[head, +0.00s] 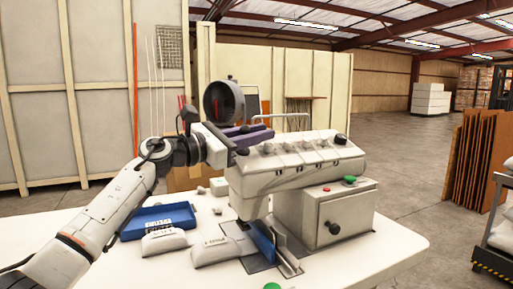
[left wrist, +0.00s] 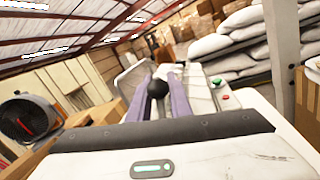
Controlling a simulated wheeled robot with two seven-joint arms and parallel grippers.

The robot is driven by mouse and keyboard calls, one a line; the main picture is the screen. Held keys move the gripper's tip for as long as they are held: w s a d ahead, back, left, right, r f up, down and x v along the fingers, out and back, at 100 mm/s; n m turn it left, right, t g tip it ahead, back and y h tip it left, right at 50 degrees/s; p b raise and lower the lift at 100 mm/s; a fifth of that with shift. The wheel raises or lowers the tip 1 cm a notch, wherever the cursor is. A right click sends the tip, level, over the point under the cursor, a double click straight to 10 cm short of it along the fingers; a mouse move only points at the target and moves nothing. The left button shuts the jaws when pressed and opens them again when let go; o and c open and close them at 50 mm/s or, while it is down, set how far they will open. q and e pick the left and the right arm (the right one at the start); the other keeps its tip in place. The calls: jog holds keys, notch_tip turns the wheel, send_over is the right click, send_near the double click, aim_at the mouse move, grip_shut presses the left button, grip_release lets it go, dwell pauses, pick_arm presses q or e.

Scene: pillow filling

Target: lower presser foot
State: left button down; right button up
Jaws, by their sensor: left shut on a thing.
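The sewing machine (head: 285,175) is a pale grey body on the white table, with its long head running left to right. My left gripper (head: 255,133) reaches over the machine's left end in the head view. In the left wrist view its two purple fingers (left wrist: 158,95) stand on either side of a black ball knob (left wrist: 157,88) and are shut on it. Whatever the knob is mounted on is hidden there. The presser foot itself cannot be made out. My right gripper is not in view.
A control box (head: 325,222) with a black knob and green and red buttons stands right of the machine. A blue tray (head: 158,221) and two small white pillows (head: 164,241) (head: 213,250) lie on the table (head: 390,248). A fan (head: 223,102) is behind.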

pick_arm(q)
jog(key=m, duration=0.1)
jog(key=m+b, duration=0.1)
jog(key=s+m+b, duration=0.1)
jog(key=shift+d+f+h, duration=0.2)
jog(key=shift+f+h, duration=0.1)
jog(key=shift+h, duration=0.1)
jog(key=shift+s+d+m+b, duration=0.1)
jog(key=shift+s+m+b, duration=0.15)
jog(key=shift+m+b, duration=0.75)
jog(key=shift+m, duration=0.3)
jog(key=c, duration=1.6)
grip_release()
jog(key=shift+c, duration=0.2)
